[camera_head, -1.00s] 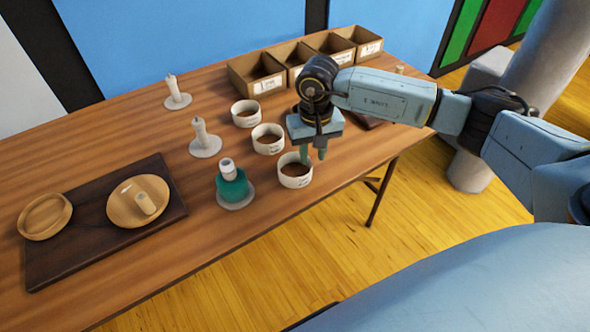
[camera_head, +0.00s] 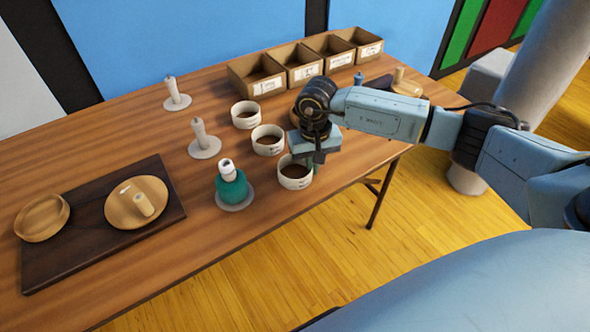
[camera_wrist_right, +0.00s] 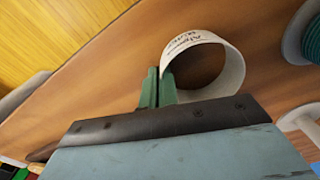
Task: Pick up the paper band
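The paper band (camera_head: 294,183) is a white ring with dark lettering, the nearest of three similar rings, standing at the table's front edge. It also shows in the right wrist view (camera_wrist_right: 186,39), its open top partly facing the camera. My right gripper (camera_head: 318,160) is low over the right side of this band. In the wrist view its two green fingers (camera_wrist_right: 159,72) are close together at the band's left edge, with the thin wall apparently pinched between them. The fingertips are mostly hidden in the head view. My left gripper is out of view.
Two other white bands (camera_head: 267,146) (camera_head: 245,121) stand behind. A teal spool (camera_head: 232,188) on a grey base is left of the near band. Labelled boxes (camera_head: 303,74) line the back. A dark board (camera_head: 70,258) with wooden dishes lies left. Open table lies between.

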